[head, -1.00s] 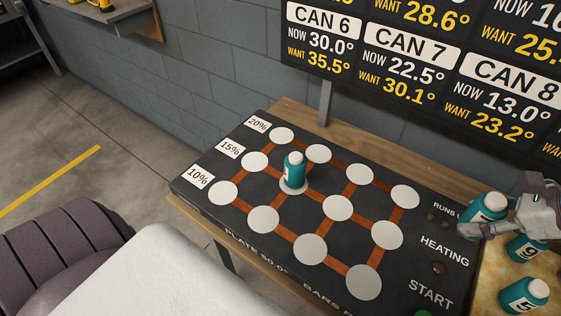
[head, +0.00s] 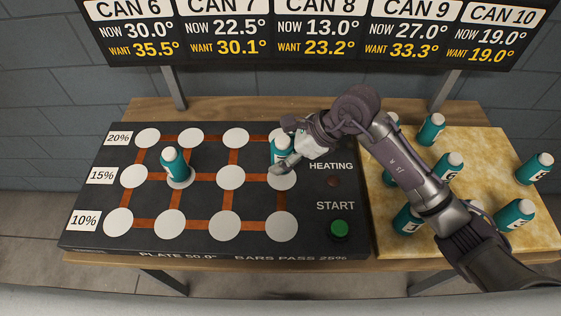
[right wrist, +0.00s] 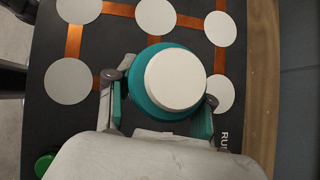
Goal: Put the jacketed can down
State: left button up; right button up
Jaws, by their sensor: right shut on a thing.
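My right gripper (head: 287,152) is shut on a teal-jacketed can (head: 278,150) with a white cap, upright, over the right-hand column of the heating plate (head: 100,190). In the right wrist view the can (right wrist: 150,88) sits between the two fingers and hides the middle white circle of that column. In the head view part of the 15% row circle (head: 284,182) shows just below the can. Whether the can's base touches the plate is hidden. Another teal can (head: 174,163) stands on the 15% row's second circle. My left gripper is not in view.
The yellowish board (head: 545,237) on the right holds several teal cans, partly behind my right arm. The green START button (head: 338,229) and a dark red HEATING lamp (head: 333,182) lie right of the circles. The other circles I see are bare. A temperature screen (head: 320,38) hangs behind.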

notch_tip(320, 180, down, 4)
jog(key=shift+a+r+p, duration=0.1)
jog(key=shift+a+p, duration=0.05)
jog(key=shift+p, duration=0.35)
jog(key=shift+f, duration=0.25)
jog(key=shift+f+b, duration=0.15)
jog(key=shift+b, duration=0.15)
jog(key=o, duration=1.4)
jog(key=shift+r, duration=0.25)
jog(key=b+v, duration=0.1)
jog(key=v, duration=1.1)
